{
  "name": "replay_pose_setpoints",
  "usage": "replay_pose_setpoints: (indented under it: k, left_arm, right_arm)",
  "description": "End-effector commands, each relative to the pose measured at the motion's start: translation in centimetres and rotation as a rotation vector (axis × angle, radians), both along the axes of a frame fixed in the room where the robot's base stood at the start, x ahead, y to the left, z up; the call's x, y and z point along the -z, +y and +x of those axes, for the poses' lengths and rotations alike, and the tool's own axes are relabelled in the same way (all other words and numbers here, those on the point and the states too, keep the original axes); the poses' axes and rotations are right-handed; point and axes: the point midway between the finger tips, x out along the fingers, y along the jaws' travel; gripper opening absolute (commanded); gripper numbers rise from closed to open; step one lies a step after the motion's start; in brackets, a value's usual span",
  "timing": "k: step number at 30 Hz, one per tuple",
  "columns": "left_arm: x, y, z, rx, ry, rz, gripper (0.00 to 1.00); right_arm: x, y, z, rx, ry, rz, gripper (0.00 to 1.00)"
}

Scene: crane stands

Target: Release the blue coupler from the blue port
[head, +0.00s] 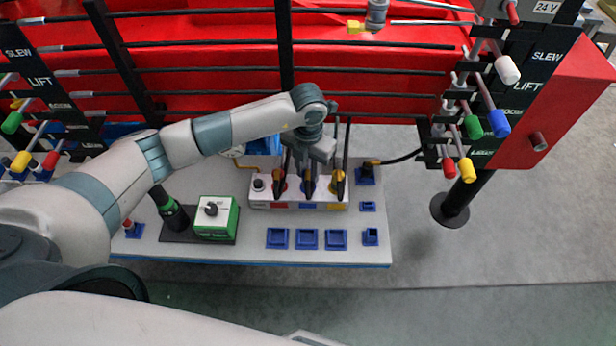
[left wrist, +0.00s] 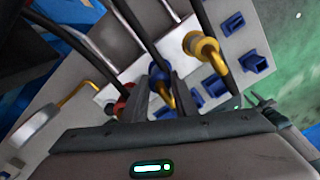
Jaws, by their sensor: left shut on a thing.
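The white port block (head: 272,204) stands on the grey bench, with red, blue and yellow label patches along its front. The blue coupler (head: 308,187) sits at the middle port, with a dark hose rising from it. My left gripper (head: 309,172) reaches down over that port and is shut on the coupler. In the left wrist view its two dark fingers (left wrist: 162,105) stand on either side of the coupler, whose brass-coloured part (left wrist: 163,91) shows between them. The fingers hide much of the blue port, so I cannot tell whether the coupler is still seated. My right gripper is out of view.
The red coupler (head: 280,182) and yellow coupler (head: 338,184) stand close on either side, with dark hoses. Empty blue holders (head: 307,238) lie in front of the block. A green and white box (head: 217,217) stands to the left. Black rails cross behind.

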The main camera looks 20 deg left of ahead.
Motion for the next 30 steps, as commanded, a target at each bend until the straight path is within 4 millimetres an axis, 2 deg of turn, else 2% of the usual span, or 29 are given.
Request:
replay_pose_setpoints:
  k: [30]
  left_arm:
    - [-4.2,0.0,0.1,0.000,-0.002,0.000,0.01]
  right_arm:
    - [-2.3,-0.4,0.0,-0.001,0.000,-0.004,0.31]
